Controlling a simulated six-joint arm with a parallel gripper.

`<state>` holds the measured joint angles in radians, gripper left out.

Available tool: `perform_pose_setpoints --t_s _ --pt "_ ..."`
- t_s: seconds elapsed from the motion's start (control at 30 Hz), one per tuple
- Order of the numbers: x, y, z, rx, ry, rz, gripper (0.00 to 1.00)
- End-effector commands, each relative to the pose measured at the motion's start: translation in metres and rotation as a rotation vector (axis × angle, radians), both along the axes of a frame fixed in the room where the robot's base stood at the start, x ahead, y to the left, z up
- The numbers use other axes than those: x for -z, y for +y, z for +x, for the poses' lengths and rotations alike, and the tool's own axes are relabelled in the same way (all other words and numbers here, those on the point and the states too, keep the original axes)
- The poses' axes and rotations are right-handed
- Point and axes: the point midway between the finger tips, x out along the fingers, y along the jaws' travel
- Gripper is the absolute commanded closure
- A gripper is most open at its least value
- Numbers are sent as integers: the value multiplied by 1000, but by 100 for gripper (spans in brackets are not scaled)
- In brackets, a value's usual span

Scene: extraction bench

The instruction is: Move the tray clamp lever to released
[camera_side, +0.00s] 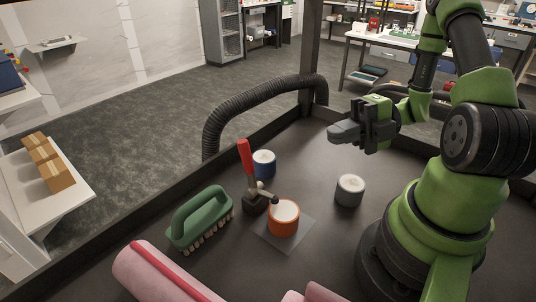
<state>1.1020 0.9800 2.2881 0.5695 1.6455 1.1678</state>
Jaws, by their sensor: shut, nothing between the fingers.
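The clamp lever (246,160) has a red handle that stands nearly upright, leaning a little left. It rises from a dark clamp base (256,204) on the bench. The clamp's arm and tip reach right, to the rim of an orange round container with a pale top (284,218); I cannot tell whether the tip touches it. The container stands on a flat grey plate (299,240), perhaps the tray. My gripper (338,132) is shut and empty, up and to the right of the lever, well apart from it and pointing left.
A blue-and-white container (264,163) stands just behind the lever. A grey container (349,190) is to the right. A green brush (201,219) lies left of the clamp, and a pink roll (165,272) lies in front. Raised edges (130,244) border the bench.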

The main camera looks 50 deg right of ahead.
Motion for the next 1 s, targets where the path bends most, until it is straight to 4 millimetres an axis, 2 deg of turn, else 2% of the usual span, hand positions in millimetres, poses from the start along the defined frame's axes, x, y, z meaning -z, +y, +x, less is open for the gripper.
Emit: perform_pose_setpoints --t_s 0.1,0.27,0.37,0.8,1.0 --pt "16 0 0 -1 1 2 100" --pt "20 7 4 -4 -1 1 100" --pt "22 19 11 -8 0 2 100" --pt "32 84 52 -10 -1 0 100" --pt "39 89 80 -4 -4 -3 100"
